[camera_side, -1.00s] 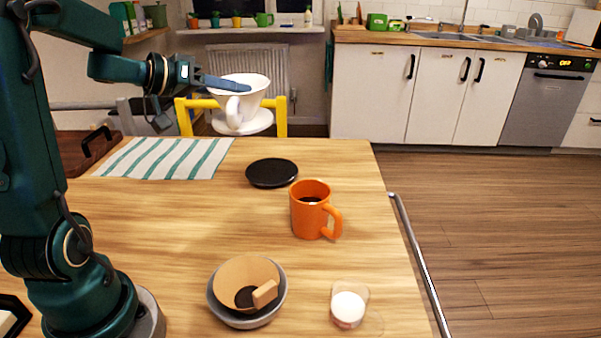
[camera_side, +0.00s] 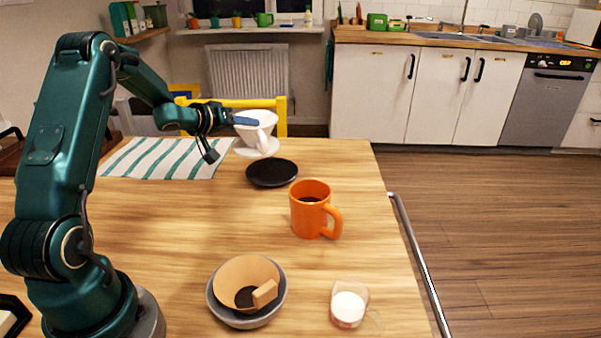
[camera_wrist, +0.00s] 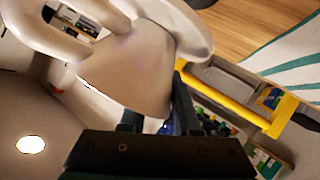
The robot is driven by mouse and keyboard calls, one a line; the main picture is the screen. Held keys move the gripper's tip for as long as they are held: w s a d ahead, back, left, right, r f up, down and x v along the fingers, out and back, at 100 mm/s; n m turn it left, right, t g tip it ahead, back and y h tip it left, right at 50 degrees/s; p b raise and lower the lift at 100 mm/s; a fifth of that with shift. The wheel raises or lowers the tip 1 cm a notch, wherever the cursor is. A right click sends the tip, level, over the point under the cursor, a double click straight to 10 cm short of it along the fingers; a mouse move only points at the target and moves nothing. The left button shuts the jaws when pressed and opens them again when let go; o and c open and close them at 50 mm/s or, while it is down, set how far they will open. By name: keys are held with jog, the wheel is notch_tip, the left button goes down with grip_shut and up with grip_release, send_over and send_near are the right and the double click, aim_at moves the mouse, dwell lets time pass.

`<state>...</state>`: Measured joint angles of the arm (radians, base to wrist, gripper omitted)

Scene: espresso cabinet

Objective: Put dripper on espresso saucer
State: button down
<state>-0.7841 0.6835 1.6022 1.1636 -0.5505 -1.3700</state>
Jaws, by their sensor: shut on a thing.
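The white dripper (camera_side: 262,129) is at the far edge of the table, behind the black saucer. My gripper (camera_side: 243,120) is shut on the dripper's left side. The dripper looks upright; I cannot tell whether its base touches the table. In the wrist view the dripper (camera_wrist: 135,70) fills the middle, with its handle at the upper left. The black espresso saucer (camera_side: 272,173) lies flat and empty on the table, nearer the camera and slightly right of the dripper.
An orange mug (camera_side: 311,209) with dark contents stands in front of the saucer. A bowl holding a tan cone (camera_side: 246,277) and a small glass of white contents (camera_side: 348,308) are nearer. A striped cloth (camera_side: 165,158) lies left. A yellow chair (camera_side: 279,104) stands behind the table.

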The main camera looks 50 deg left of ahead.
aim_at(260, 131)
jog(key=w+d+f, duration=0.1)
jog(key=w+f, duration=0.1)
jog(key=w, duration=0.1)
jog(key=shift+d, duration=0.4)
jog(key=shift+f, duration=2)
jog(key=shift+f, duration=0.1)
jog(key=c, duration=0.6)
grip_release()
jog(key=shift+c, duration=0.2)
